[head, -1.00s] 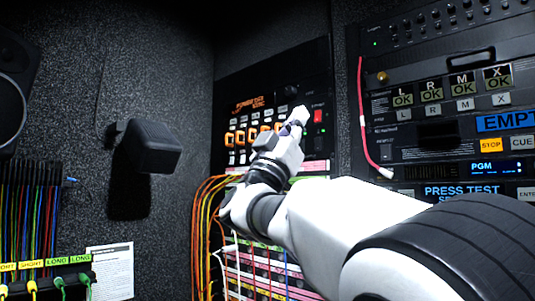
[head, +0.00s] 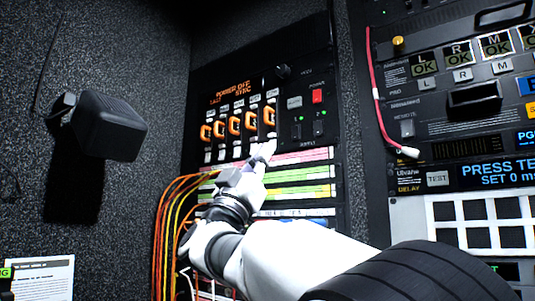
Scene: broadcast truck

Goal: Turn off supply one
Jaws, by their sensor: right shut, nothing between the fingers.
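The black power panel (head: 245,75) is on the rack in the middle of the head view. Two small dark supply switches sit at its lower right: the left one (head: 297,131) and the right one (head: 319,128). Small green lights show above them. A red switch (head: 317,96) is higher up. My right gripper (head: 267,148) is shut and empty. In the picture its tip lies at the panel's lower edge, left of and below the supply switches; I cannot tell whether it touches. My left gripper is out of view.
Several orange-framed switches (head: 235,124) stand in a row left of the supply switches. Orange and yellow cables (head: 168,215) hang at the lower left. A red cable (head: 377,95) hangs by the right rack. A black box (head: 108,125) juts from the left wall.

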